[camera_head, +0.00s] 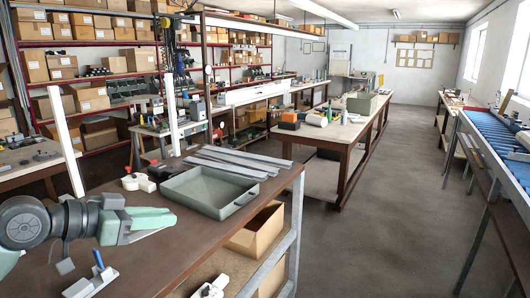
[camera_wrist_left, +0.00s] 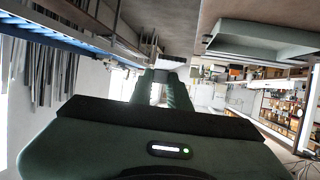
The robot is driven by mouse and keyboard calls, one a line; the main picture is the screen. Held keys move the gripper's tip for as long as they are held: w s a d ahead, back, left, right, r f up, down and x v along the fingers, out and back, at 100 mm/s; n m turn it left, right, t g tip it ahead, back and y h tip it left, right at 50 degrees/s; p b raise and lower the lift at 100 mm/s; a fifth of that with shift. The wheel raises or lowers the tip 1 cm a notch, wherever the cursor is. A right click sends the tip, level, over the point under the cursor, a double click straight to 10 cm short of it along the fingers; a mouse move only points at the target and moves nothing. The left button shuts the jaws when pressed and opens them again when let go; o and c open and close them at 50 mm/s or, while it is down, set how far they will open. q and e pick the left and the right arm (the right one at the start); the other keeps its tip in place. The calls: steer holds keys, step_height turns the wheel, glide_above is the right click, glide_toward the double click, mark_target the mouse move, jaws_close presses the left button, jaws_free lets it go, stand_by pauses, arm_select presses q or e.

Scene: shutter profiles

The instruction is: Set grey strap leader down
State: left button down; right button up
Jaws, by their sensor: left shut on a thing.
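My left gripper (camera_head: 168,222) reaches in from the left over the near dark brown bench, just left of the grey tray. It also shows in the left wrist view (camera_wrist_left: 163,78), where its two greenish fingers are shut on a small grey piece (camera_wrist_left: 172,60) at the tips. This looks like the grey strap leader, though its shape is mostly hidden by the fingers. In the head view I cannot make out the held piece clearly. My right gripper is not in view.
The grey tray (camera_head: 238,204) stands empty near the bench's right edge, with flat grey slats (camera_head: 235,160) behind it. A white and red item (camera_head: 138,182) lies to its left. A blue-handled tool (camera_head: 98,262) sits in front. A cardboard box (camera_head: 262,233) is on the shelf below.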

arm_select(q)
steer(key=s+d+f+m+g+h+b, duration=0.1)
steer(key=s+d+f+b, duration=0.15)
steer(key=f, duration=0.35)
steer(key=s+d+f+m+g+h+b, duration=0.1)
steer(key=s+d+f, duration=0.25)
steer(key=f, duration=0.35)
steer(key=s+a+f+b, duration=0.3)
steer(key=s+f, duration=0.7)
steer(key=f, duration=0.1)
steer(key=shift+s+a+y, duration=0.15)
steer(key=shift+a+y, duration=0.05)
steer(key=shift+y, duration=0.2)
